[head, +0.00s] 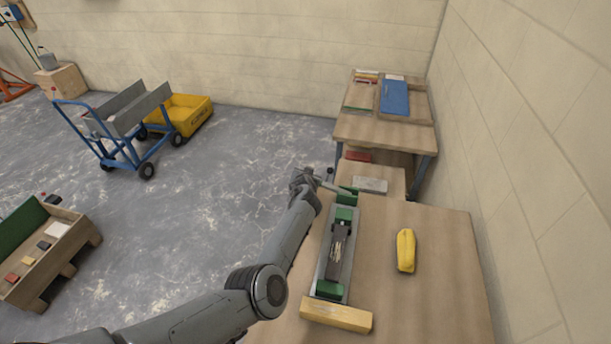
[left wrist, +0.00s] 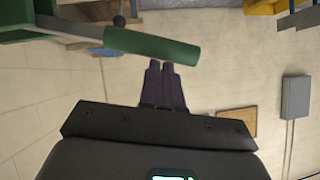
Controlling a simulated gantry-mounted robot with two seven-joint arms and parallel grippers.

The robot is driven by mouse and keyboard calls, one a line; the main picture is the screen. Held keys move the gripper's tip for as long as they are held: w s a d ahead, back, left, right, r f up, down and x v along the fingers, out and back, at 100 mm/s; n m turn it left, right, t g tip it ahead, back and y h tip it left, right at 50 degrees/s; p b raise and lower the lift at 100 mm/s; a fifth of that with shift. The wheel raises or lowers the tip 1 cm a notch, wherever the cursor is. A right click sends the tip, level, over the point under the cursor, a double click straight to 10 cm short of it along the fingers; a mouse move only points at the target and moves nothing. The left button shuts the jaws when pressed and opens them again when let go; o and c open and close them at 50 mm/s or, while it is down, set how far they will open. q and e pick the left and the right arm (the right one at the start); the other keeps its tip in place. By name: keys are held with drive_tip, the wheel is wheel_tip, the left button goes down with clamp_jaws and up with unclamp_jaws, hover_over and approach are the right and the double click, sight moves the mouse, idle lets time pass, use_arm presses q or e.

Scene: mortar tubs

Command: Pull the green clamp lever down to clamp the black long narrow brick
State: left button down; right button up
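The green clamp lever (head: 338,189) sticks out to the left at the far end of a grey clamp fixture (head: 325,262) on the wooden table. In the left wrist view its green handle (left wrist: 150,46) crosses just in front of my fingertips. The black long narrow brick (head: 337,250) lies lengthwise in the fixture, between green blocks. My left gripper (head: 318,178) is at the lever's free end; its fingers (left wrist: 161,64) look shut together, with nothing seen between them. Whether they touch the handle is unclear. My right gripper is not in view.
A yellow object (head: 405,250) lies right of the fixture, and a tan block (head: 336,314) lies at its near end. A grey brick (head: 370,185) sits beyond. The wall (head: 540,150) bounds the right side. Open floor (head: 220,190) lies to the left.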

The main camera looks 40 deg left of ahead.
use_arm(q)
drive_tip(key=shift+s+f, duration=0.4)
drive_tip(key=shift+f, duration=0.45)
drive_tip(key=s+d+r+p, duration=0.6)
drive_tip(key=r+p, duration=0.1)
drive_tip(key=r, duration=0.3)
drive_tip(key=shift+d+r, duration=0.3)
drive_tip(key=shift+d, duration=0.05)
